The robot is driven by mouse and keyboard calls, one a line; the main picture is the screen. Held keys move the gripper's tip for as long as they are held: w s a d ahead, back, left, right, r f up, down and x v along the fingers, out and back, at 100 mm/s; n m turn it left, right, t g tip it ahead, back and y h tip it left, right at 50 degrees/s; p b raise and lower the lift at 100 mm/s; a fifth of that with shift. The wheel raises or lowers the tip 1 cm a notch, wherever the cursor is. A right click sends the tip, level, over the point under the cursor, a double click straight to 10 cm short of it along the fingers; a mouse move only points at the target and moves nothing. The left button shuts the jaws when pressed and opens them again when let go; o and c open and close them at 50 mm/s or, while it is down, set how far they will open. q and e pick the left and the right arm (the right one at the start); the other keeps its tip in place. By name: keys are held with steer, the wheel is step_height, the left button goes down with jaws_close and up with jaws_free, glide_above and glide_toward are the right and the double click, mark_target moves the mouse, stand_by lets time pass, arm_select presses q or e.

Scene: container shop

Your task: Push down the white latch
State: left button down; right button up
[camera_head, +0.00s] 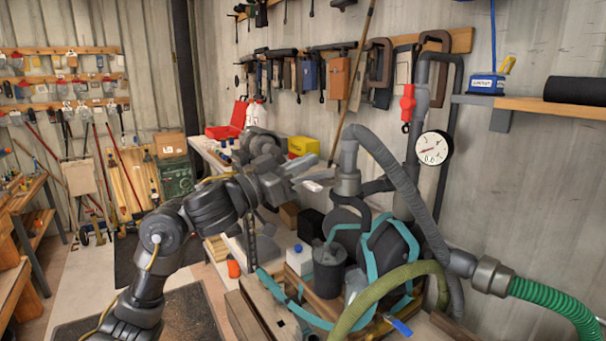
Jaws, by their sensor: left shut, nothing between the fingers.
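My left arm comes in from the lower left, and its left gripper (312,173) points right, toward the top of the grey pipe fitting (347,184). Its fingers look shut with nothing held between them. A small white piece (316,185), which looks like the white latch, shows just below the fingertips, beside the pipe fitting. I cannot tell whether the fingers touch it. My right gripper is not in view.
A black tank with teal bands (392,252) stands below the pipe, with a grey hose (407,197) and a green hose (560,306) around it. A round gauge (433,148) and a red valve handle (407,104) are at the right. A yellow box (303,146) sits behind.

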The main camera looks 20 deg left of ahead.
arm_select(q)
step_height(320, 180, down, 4)
steer(key=shift+s+a, duration=0.1)
steer(key=shift+a, duration=0.05)
stand_by(0.3)
